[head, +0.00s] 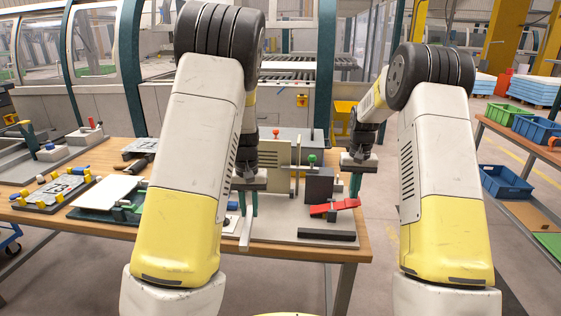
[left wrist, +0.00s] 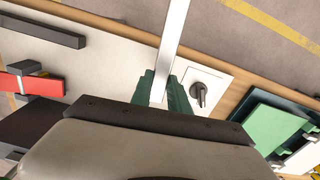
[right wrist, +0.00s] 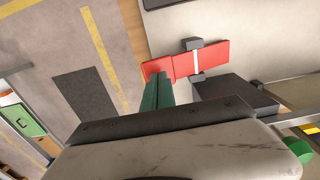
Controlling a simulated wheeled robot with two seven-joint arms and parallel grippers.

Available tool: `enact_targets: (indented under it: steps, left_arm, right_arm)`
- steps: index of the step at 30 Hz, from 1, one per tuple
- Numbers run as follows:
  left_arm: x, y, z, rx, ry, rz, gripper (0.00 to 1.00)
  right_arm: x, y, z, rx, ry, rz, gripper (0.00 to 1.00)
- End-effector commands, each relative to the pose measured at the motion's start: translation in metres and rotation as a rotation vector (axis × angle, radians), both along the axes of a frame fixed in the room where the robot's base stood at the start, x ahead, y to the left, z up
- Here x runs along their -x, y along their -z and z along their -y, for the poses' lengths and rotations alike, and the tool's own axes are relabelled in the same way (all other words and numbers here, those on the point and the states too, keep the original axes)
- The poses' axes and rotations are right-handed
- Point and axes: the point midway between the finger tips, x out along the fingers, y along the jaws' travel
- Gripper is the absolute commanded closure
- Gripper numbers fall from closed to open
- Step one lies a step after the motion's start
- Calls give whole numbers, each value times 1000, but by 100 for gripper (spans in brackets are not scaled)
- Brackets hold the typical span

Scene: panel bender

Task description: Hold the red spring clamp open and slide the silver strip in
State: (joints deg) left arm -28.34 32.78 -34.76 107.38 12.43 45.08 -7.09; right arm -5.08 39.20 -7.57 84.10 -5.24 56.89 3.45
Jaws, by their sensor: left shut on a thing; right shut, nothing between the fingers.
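The red spring clamp (head: 333,207) lies on the pale fixture plate at the right end of the table. It also shows in the left wrist view (left wrist: 32,84) and right wrist view (right wrist: 213,57), with a grey block at its middle. My left gripper (head: 248,203) is shut on the silver strip (head: 246,234), left of the clamp and apart from it. The strip (left wrist: 173,35) sticks out past the fingertips. My right gripper (head: 355,187) is shut and empty, pointing down at the clamp's right end. Its fingertips (right wrist: 157,78) overlap that red end; contact is unclear.
A dark block (head: 319,186) with a green knob (head: 312,159) stands behind the clamp. A black bar (head: 326,235) lies in front. A switch plate (left wrist: 205,90) is beside my left fingers. Other fixtures (head: 100,195) fill the table's left.

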Motion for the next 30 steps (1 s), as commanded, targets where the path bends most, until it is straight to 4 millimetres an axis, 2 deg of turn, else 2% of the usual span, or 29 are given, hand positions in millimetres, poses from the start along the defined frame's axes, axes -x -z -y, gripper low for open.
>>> enact_targets:
  steps: [5, 12, 18, 24, 30]
  left_arm:
    - [-24, -2, 1, -3, -274, 3, 100]
    - [-66, -5, 6, -3, -811, 6, 100]
    - [-93, -6, 13, 0, -1196, 4, 100]
    - [-106, -7, 17, 2, -1419, 0, 100]
    - [-109, -5, 18, 3, -1477, -2, 100]
  right_arm:
    - [0, 0, 0, 0, 0, 0, 100]
    - [0, 0, 0, 0, 0, 0, 100]
    - [0, 0, 0, 0, 0, 0, 100]
    - [0, 0, 0, 0, 0, 0, 100]
    - [0, 0, 0, 0, 0, 0, 100]
